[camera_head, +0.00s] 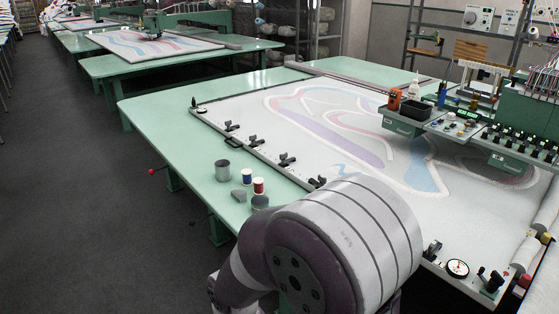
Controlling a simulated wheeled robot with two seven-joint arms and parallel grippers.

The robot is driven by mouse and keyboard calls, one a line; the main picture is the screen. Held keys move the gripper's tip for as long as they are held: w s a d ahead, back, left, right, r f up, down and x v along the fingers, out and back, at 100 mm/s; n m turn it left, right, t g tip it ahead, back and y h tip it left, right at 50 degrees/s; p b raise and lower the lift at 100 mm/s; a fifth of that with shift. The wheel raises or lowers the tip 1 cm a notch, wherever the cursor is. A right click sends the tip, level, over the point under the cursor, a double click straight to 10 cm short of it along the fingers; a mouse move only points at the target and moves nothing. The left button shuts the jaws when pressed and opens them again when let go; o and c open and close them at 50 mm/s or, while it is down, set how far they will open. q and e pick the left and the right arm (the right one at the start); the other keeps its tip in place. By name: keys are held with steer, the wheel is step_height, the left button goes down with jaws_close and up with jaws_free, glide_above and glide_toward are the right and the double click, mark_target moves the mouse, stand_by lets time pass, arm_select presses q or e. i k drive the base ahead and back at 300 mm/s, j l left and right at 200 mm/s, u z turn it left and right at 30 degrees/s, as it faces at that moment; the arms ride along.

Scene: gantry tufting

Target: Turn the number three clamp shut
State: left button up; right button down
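A row of black clamps runs along the left rail of the cloth frame. They are a far clamp (231,126), another clamp (256,141), a nearer clamp (287,160) and one (318,182) partly close to my arm. Another black clamp (432,249) shows at the near edge, right of my arm. No number can be read on any of them, so I cannot tell which is number three. They are too small to tell open from shut. My own large arm part covers the bottom middle and hides part of the rail. Neither gripper is in view.
The green table (160,110) holds a grey cup (222,170), red and blue spools (258,186) and a dark pot (260,202). A round dial (457,268) sits at the near edge. The tufting carriage (500,135) stands over the cloth at right. Grey floor (90,220) is clear at left.

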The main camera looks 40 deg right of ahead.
mark_target(323, 180)
steer(key=i+z, duration=0.35)
steer(key=i+j+z, duration=0.2)
steer(key=i+z, duration=0.15)
steer(key=i+j+z, duration=0.35)
steer(key=i+l, duration=0.1)
steer(key=i, duration=0.05)
